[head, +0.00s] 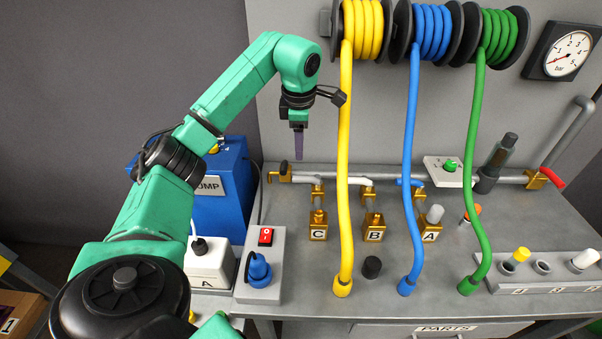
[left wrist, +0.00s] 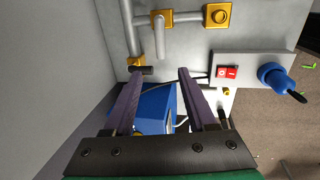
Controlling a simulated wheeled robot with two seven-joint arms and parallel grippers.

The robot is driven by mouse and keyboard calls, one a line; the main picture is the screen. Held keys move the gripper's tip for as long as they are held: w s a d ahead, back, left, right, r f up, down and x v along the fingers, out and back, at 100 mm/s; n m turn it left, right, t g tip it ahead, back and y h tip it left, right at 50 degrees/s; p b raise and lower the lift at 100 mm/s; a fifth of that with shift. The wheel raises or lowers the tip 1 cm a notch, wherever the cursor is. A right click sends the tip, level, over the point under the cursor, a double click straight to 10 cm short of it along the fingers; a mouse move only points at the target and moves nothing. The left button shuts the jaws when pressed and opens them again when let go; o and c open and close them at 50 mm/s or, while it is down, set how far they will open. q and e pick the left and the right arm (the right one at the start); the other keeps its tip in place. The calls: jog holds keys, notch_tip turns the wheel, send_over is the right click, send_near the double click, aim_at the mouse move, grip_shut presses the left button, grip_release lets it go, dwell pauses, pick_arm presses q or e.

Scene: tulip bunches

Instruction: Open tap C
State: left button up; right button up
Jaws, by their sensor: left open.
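The brass block labelled C (head: 318,232) stands on the bench at the left of the row, on a short branch of the pipe. A brass fitting with a dark knob (head: 284,168) closes the pipe's left end; in the left wrist view the dark knob (left wrist: 142,70) lies just beyond the left fingertip. A brass socket, apparently C's, shows at the top of the left wrist view (left wrist: 217,15). My left gripper (head: 299,157) points down above the pipe's left end, behind block C. Its purple fingers (left wrist: 158,72) are apart with nothing between them. My right gripper is not in view.
Blocks B (head: 374,232) and A (head: 431,232) stand to the right of C. A yellow hose (head: 346,180) hangs between C and B. A switch box (head: 265,236) with a blue plug is left of C. The blue pump (head: 222,205) is at the left.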

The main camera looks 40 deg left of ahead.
aim_at(301, 177)
pick_arm(q)
jog(key=f, duration=0.4)
jog(key=w+f+p, duration=0.1)
jog(key=f, duration=0.3)
jog(key=w+a+f+p, duration=0.1)
jog(key=f, duration=0.3)
jog(key=shift+a, duration=0.1)
jog(key=shift+f, duration=0.4)
grip_shut()
jog(key=shift+w, duration=0.1)
